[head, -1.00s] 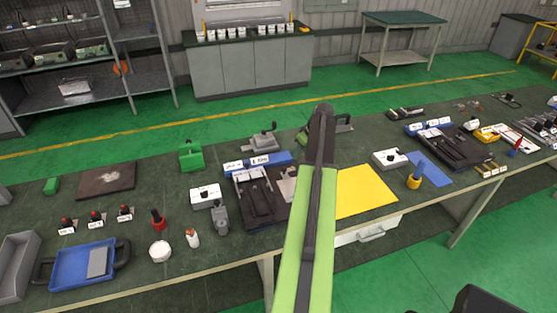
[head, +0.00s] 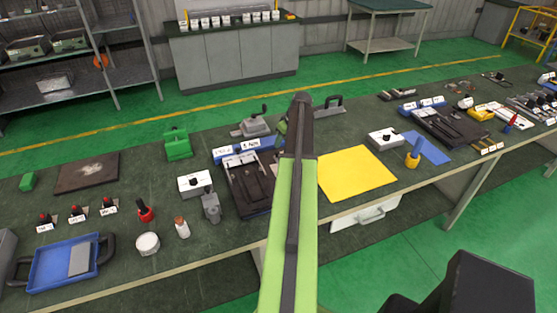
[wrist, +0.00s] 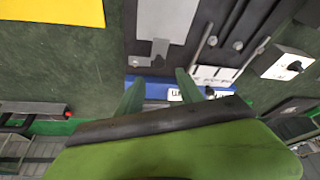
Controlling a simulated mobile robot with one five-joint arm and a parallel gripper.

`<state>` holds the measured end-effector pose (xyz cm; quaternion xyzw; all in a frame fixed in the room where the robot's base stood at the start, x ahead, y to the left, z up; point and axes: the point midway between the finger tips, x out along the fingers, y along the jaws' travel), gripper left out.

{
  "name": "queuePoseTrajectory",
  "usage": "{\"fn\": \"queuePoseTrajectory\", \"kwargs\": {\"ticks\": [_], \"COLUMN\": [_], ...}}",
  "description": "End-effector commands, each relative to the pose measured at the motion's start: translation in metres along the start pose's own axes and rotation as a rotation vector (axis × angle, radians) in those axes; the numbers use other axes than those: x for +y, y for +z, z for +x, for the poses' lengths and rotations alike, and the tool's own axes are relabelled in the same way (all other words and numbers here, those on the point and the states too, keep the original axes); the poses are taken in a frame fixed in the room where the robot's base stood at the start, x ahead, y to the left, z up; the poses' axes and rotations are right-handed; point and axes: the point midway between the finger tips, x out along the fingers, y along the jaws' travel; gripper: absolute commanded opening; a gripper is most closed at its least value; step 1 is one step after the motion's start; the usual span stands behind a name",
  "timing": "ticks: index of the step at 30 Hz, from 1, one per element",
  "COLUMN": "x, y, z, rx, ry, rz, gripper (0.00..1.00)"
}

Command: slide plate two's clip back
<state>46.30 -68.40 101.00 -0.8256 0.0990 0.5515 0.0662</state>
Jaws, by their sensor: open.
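A dark fixture (head: 236,188) with a pale plate lies on the bench, left of my arm, with a blue labelled bar (head: 222,155) at its back. A similar dark fixture (head: 440,130) lies at the right. I cannot read which is plate two. In the wrist view, a light grey plate (wrist: 168,18) has a small grey bracket (wrist: 150,53) at its edge, perhaps the clip. My gripper (wrist: 160,88) is open and empty, its green fingers over the labelled bar, near the bracket. I cannot tell if they touch anything. In the head view my arm hides most of it.
A yellow sheet (head: 356,173) lies right of my arm. A white box with a black knob (head: 194,185) and a grey clamp-like tool (head: 211,206) stand left of the nearer fixture. A grey device with a handle (head: 254,125) stands behind it. Bare bench shows around the green block (head: 177,146).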

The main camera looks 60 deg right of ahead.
Motion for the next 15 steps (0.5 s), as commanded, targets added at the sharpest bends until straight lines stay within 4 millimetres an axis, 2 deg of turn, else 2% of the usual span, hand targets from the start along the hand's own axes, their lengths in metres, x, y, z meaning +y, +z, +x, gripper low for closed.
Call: {"fn": "queuePoseTrajectory", "kwargs": {"ticks": [1, 7, 10, 15], "x": [0.001, 0.002, 0.001, 0.001], "y": [0.004, 0.004, 0.003, 0.001], "z": [0.022, 0.065, 0.078, 0.082], "rx": [0.000, 0.000, 0.000, 0.000], "ry": [0.000, 0.001, 0.001, 0.001], "rz": [0.000, 0.000, 0.000, 0.002], "gripper": [0.44, 0.44, 0.44, 0.44]}}
